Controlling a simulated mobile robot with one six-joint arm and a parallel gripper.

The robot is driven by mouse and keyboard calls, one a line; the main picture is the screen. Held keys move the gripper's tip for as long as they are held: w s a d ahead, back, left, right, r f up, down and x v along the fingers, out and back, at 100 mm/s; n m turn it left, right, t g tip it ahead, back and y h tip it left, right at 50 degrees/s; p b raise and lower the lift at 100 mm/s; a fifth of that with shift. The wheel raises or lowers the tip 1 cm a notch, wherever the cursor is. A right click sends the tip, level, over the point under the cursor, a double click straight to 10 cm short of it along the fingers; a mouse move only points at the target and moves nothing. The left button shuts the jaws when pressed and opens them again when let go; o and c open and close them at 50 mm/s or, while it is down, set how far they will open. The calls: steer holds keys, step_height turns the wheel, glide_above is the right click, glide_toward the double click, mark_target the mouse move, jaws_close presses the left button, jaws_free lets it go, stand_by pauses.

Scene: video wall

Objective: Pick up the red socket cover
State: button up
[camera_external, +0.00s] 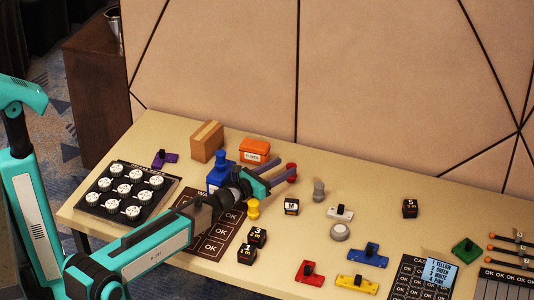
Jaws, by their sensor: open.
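The red socket cover (302,278) is a flat red plate with a black knob. It lies on the table near the front edge, right of centre, and is fully visible. My gripper (286,166) is open, with its two fingers apart and pointing right. It hovers over the back middle of the table, well behind and left of the red cover, and does not touch it. A small red piece (291,167) shows by the fingertips; I cannot tell its distance from them.
Yellow (345,282), blue (378,261) and white (347,216) covers lie near the red one. Black cubes (247,256) stand to its left. A dark keypad panel (405,280) lies to its right. A cardboard box (207,142) and orange case (254,148) stand behind my arm.

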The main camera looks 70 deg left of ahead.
mark_target(291, 166)
steer(key=shift+f, duration=0.45)
steer(key=shift+f, duration=0.4)
steer(key=shift+w+f, duration=0.15)
steer(key=shift+p+x, duration=0.45)
steer(key=shift+x, duration=1.9)
steer(key=c, duration=1.1)
